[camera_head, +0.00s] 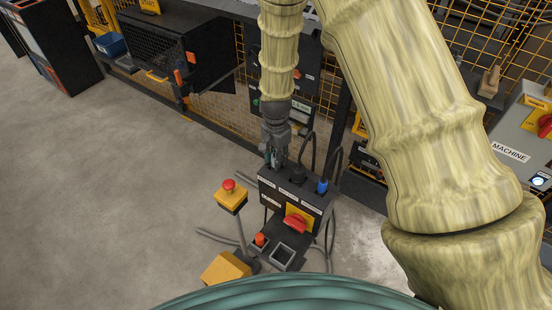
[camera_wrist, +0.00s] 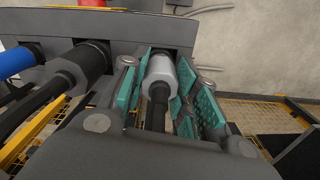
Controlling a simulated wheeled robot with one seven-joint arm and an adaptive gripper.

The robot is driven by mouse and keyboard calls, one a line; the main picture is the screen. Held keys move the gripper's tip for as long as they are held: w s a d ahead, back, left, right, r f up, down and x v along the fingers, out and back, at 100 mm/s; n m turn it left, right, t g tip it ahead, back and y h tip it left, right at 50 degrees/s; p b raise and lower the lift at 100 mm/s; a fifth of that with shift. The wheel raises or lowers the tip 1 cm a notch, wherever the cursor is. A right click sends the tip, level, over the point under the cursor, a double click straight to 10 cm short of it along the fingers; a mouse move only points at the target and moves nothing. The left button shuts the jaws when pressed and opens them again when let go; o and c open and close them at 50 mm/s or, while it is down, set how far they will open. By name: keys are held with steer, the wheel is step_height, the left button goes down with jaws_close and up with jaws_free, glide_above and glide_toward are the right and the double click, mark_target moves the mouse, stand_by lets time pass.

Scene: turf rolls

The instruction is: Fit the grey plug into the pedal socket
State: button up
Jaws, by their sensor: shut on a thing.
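The grey plug (camera_wrist: 160,72) is between the teal pads of my gripper (camera_wrist: 170,85) in the wrist view, with its black cable running back towards the camera. In the head view my gripper (camera_head: 275,156) is over the left end of the dark socket box (camera_head: 291,202). The plug's front end is close to the box edge (camera_wrist: 130,25) in the wrist view. I cannot tell whether it touches or has entered a socket. The pedal socket is not clearly visible, and the box labels are too small to read.
A black plug (camera_head: 298,175) and a blue plug (camera_head: 322,186) stand in the box beside my gripper. A red switch (camera_head: 295,223) is on the box front. A yellow button box (camera_head: 230,195) stands to the left. Grey floor (camera_head: 110,190) is free further left.

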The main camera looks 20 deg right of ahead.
steer(key=o, duration=1.1)
steer(key=shift+f, duration=0.15)
steer(key=shift+r+b, duration=2)
steer(key=shift+r, duration=4.2)
